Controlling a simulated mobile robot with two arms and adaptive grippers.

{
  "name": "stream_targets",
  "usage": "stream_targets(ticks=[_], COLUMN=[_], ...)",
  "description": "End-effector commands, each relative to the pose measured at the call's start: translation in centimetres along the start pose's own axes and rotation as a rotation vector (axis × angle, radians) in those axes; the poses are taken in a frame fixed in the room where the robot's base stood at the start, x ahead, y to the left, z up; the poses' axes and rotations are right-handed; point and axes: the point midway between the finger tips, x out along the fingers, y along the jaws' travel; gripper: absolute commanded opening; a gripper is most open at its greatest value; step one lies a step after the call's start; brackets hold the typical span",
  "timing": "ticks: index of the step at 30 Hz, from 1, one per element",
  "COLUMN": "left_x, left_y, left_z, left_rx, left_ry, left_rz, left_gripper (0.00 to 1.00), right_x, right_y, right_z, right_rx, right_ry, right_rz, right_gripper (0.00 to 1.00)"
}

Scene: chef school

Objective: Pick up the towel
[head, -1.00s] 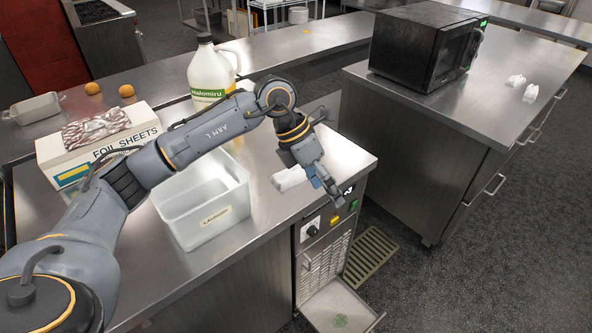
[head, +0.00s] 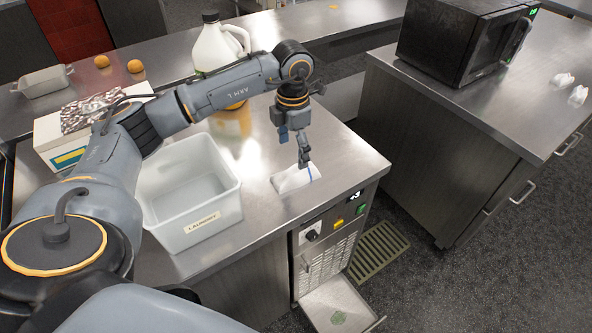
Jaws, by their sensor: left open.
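A small white folded towel (head: 291,181) with a blue stripe lies on the steel counter near its right front edge. My left gripper (head: 294,152) points down just above the towel's back edge, open, with one finger farther down in the picture than the other. I cannot tell whether the lower fingertip touches the cloth. Nothing shows between the fingers. My right gripper is not in view.
A white open bin (head: 190,232) labelled laundry stands left of the towel. Behind are a foil box (head: 60,150) with a patterned cloth (head: 92,108) on top and a white jug (head: 218,45). A microwave (head: 455,40) stands on the right counter.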

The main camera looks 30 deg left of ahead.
Motion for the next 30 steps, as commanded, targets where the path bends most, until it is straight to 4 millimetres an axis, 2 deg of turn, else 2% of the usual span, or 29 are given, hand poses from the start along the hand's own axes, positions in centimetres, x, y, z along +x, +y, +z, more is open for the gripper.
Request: stream_targets(ticks=[3,10,14,18,26,27,30], left_x=[1.5,3.1,5.0,6.8,7.4,7.4,7.4], left_y=[-0.1,-0.1,-0.1,-0.1,0.0,0.0,0.0], left_z=[0.0,0.1,0.3,0.4,0.5,0.5,0.5], left_rx=[0.0,0.0,0.001,0.0,0.0,0.0,0.0], left_ry=[0.001,0.003,0.004,0.0,-0.002,-0.002,-0.002], left_rz=[-0.002,-0.003,-0.004,-0.003,-0.001,-0.001,-0.001], left_gripper=[0.81,0.81,0.81,0.81,0.81,0.79,0.59], right_x=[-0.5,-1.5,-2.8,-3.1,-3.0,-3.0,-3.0], right_y=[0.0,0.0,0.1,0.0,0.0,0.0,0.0], right_z=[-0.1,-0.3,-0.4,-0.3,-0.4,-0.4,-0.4], right_rx=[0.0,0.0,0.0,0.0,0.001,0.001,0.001], right_ry=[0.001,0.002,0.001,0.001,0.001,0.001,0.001], right_rz=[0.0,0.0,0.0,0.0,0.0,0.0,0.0], right_gripper=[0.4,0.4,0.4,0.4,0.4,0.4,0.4])
